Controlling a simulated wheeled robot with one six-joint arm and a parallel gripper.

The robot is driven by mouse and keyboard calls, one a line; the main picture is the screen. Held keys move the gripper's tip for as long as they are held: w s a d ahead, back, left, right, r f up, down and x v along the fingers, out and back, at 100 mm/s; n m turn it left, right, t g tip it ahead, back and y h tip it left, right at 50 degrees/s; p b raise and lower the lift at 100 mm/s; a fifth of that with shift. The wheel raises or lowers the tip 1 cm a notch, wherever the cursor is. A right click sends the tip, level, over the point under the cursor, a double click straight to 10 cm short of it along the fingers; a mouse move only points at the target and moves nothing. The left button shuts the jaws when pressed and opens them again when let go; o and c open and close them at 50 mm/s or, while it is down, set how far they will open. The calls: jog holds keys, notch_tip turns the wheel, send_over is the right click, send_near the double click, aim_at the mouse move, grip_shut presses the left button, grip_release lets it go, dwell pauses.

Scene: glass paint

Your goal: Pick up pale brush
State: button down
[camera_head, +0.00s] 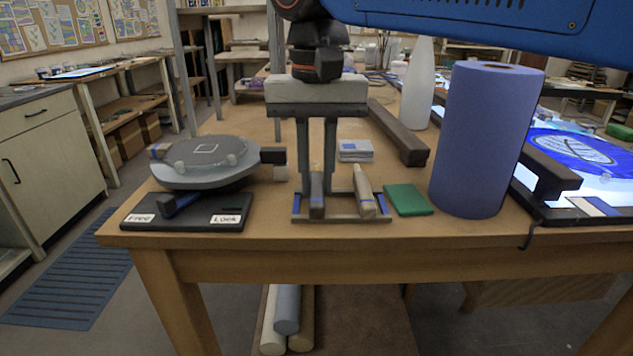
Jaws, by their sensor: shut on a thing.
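A small dark tray (342,219) near the table's front edge holds two stubby brush-like pieces. The right piece, paler and beige with a narrow top and a small blue mark, is the pale brush (363,188); it stands apart from my fingers. The left piece is a darker grey-brown brush (316,199) with a blue mark. My gripper (317,186) points straight down with its two fingers on either side of this darker brush, shut on it. The brush still appears low in the tray; whether it touches the tray floor is hard to tell.
A round turntable on a dark base (187,220) marked Free and Lock stands left. A green block (408,199) and a tall blue-violet roll (485,140) stand right. A dark bar (398,132) and a white bottle (417,85) are behind. A light table (580,165) lies far right.

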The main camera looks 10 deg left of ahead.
aim_at(316, 184)
notch_tip(316, 184, up, 10)
dwell(0.5)
jog(key=shift+s, duration=0.1)
